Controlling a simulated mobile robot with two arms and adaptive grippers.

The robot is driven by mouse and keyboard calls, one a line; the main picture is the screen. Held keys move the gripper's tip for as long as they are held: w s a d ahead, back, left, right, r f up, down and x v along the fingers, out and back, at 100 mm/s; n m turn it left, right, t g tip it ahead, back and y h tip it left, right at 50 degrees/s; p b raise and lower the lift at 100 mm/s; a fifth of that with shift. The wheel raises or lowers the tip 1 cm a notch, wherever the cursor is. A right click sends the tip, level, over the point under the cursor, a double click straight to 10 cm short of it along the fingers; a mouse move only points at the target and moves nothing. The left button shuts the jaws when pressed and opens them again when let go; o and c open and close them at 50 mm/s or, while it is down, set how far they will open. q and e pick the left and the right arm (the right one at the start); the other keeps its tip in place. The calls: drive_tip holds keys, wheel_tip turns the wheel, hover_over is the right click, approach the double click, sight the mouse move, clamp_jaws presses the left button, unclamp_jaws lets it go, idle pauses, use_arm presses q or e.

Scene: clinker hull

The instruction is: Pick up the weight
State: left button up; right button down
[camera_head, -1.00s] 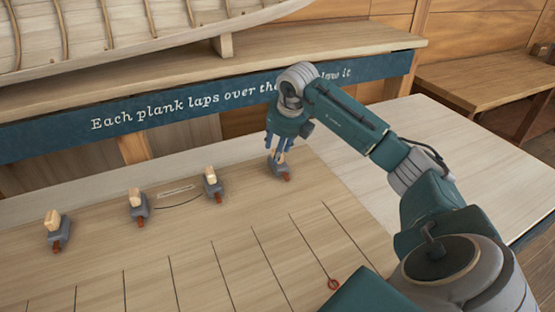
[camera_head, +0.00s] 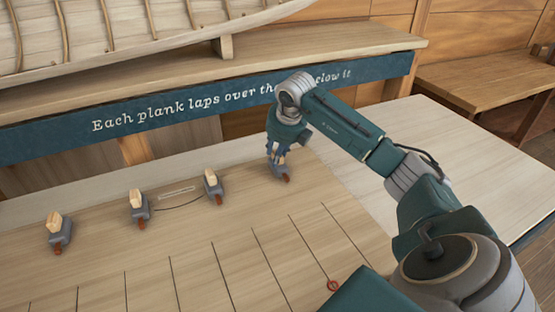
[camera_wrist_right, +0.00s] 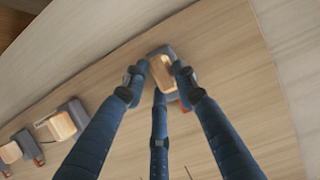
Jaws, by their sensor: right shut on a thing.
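The weight at the right end of the row (camera_head: 281,171) is a grey block with a pale wooden grip and a red-brown tip. It stands on the wooden board. My right gripper (camera_head: 278,153) points down over it, with its blue fingers shut around the wooden grip. In the right wrist view the fingertips (camera_wrist_right: 160,76) press around the pale grip of this weight (camera_wrist_right: 161,62). I see no clear gap between the weight and the board. My left gripper is not in view.
Three similar weights stand to the left on the board (camera_head: 180,245): one near (camera_head: 212,185), one further left (camera_head: 139,207) and one at far left (camera_head: 59,236). A thin dark curved line runs between two of them. A red ring (camera_head: 333,285) lies at the front. A lettered blue rail (camera_head: 200,110) runs behind.

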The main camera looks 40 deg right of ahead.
drive_tip(key=shift+r, duration=0.25)
wheel_tip(320, 180, up, 20)
drive_tip(key=b, duration=0.2)
drive_tip(key=shift+f, duration=0.15)
